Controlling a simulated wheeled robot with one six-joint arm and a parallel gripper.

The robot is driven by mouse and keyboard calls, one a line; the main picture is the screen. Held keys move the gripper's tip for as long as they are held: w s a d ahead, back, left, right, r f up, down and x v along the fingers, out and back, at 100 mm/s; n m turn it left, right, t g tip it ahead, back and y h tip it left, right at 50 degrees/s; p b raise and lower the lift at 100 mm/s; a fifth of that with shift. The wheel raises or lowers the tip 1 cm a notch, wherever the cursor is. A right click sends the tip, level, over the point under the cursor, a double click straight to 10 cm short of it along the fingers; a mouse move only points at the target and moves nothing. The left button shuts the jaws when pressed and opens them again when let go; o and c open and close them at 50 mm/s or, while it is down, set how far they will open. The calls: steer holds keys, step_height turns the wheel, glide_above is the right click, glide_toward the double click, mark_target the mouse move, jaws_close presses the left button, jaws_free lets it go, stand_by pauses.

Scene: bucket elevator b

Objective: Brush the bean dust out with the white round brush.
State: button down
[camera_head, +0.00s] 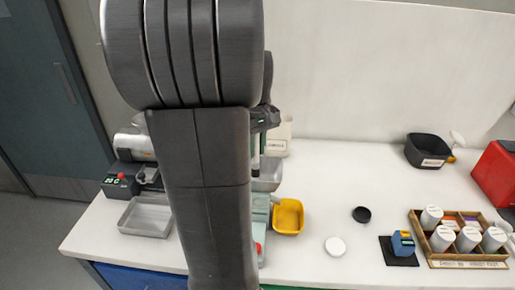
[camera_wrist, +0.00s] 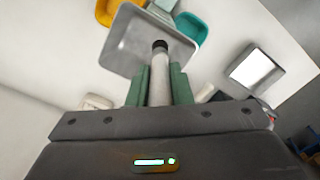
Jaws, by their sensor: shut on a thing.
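My gripper (camera_wrist: 161,88) is shut on a pale round rod with a dark tip (camera_wrist: 160,70), which looks like the brush; its green fingers lie on either side of it. In the wrist view the dark tip overlaps a grey metal tray (camera_wrist: 122,45); I cannot tell whether it touches. In the head view my arm hides most of the work spot, and only part of my gripper (camera_head: 263,140) shows beside it, above a grey metal pan (camera_head: 267,184). I cannot make out any bean dust.
A yellow tray (camera_head: 288,230) stands right of my arm. A metal tray (camera_head: 147,217) and a machine with a display (camera_head: 117,170) stand left. A black bin (camera_head: 425,151), a wooden rack of cups (camera_head: 465,263) and a blue block (camera_head: 402,243) are right. The back middle counter is clear.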

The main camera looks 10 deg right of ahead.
steer(key=shift+r, duration=1.8)
